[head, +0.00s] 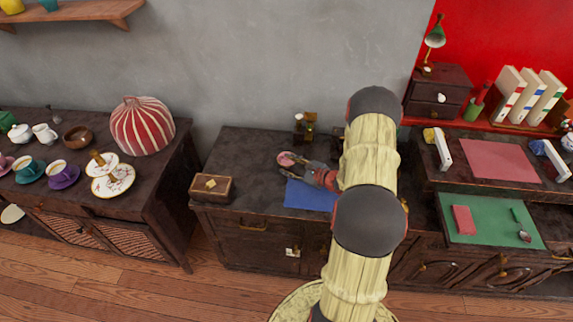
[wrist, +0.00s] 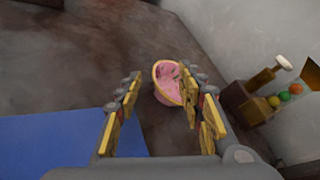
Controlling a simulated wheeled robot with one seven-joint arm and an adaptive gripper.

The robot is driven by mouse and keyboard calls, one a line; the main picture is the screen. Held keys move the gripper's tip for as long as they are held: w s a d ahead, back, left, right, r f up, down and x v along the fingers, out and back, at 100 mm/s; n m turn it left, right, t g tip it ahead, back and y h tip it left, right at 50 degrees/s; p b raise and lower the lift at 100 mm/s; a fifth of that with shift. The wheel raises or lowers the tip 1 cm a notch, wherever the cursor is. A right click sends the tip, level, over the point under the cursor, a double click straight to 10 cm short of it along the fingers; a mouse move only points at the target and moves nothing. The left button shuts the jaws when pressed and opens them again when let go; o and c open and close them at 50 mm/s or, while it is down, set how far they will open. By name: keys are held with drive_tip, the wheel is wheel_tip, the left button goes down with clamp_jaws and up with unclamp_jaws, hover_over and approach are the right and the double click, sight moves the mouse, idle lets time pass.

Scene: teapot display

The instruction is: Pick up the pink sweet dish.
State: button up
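The pink sweet dish (head: 286,158) is on the dark cabinet top, just off the far left corner of the blue mat. In the wrist view the small pink bowl (wrist: 167,84) has a yellow rim and looks tilted. It lies past my fingertips, and the right finger covers part of its right side. My gripper (wrist: 160,82) is open, with its yellow-padded fingers apart and nothing held. In the head view my gripper (head: 303,164) is low over the cabinet, close to the dish on its right. I cannot tell whether a finger touches the dish.
A blue mat (head: 305,197) lies under my gripper. A wooden box (head: 211,188) is at the cabinet's left front. A wooden stand with coloured balls (wrist: 262,98) is behind the dish, by the wall. The cabinet top left of the dish is clear.

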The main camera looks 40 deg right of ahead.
drive_tip(key=shift+w+f, duration=0.3)
drive_tip(key=shift+w, duration=0.35)
drive_tip(key=shift+r, duration=0.1)
drive_tip(key=shift+c, duration=0.7)
clamp_jaws()
